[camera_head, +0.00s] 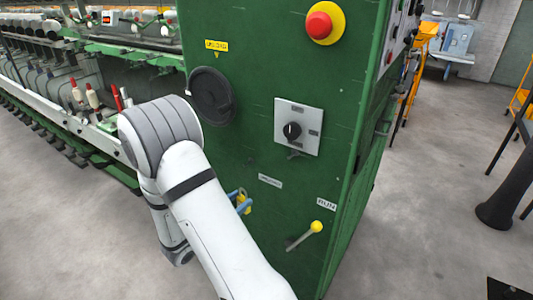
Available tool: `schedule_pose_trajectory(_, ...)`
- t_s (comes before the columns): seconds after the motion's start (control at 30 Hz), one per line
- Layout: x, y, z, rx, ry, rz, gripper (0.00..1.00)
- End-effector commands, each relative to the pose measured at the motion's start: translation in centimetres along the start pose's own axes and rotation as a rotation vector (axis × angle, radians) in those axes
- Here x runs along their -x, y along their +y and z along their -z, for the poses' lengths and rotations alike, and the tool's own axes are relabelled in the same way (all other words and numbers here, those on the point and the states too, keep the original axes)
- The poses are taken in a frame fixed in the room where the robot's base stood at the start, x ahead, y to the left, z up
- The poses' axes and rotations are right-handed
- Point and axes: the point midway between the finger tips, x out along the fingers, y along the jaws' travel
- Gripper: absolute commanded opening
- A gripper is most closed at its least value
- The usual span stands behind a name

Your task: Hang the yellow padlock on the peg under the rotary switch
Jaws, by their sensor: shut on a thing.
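The rotary switch (292,131) has a black knob on a light grey plate on the green cabinet front. A small dark peg (297,155) sticks out just under the plate, and nothing hangs on it. My gripper (241,197) is below and left of the switch, close in front of the cabinet, with its blue fingers partly hidden behind my arm. It is shut on the yellow padlock (246,208), of which only a small part shows. The padlock is lower than the peg and to its left. Its shackle cannot be made out.
A lever with a yellow knob (317,227) juts from the cabinet (345,120) below the switch. A round black cover (211,96) sits at upper left, and a red emergency button (320,25) above. Spinning machinery (85,85) runs along the left. Floor to the right is mostly clear.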

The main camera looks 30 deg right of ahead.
Motion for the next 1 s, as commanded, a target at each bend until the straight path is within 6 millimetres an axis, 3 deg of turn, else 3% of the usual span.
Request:
schedule_pose_trajectory(0.03, -0.9, -1.3, -3.4, 0.000, -0.001, 0.041, 0.11)
schedule_pose_trajectory(0.2, -2.7, -4.9, -7.9, 0.002, -0.002, 0.151, 0.10)
schedule_pose_trajectory(0.3, -3.3, -6.3, -9.5, 0.004, -0.003, 0.194, 0.10)
schedule_pose_trajectory(0.5, -3.8, -7.7, -10.6, 0.004, -0.004, 0.233, 0.10)
schedule_pose_trajectory(1.0, -6.3, -7.5, -10.2, 0.004, -0.005, 0.237, 0.10)
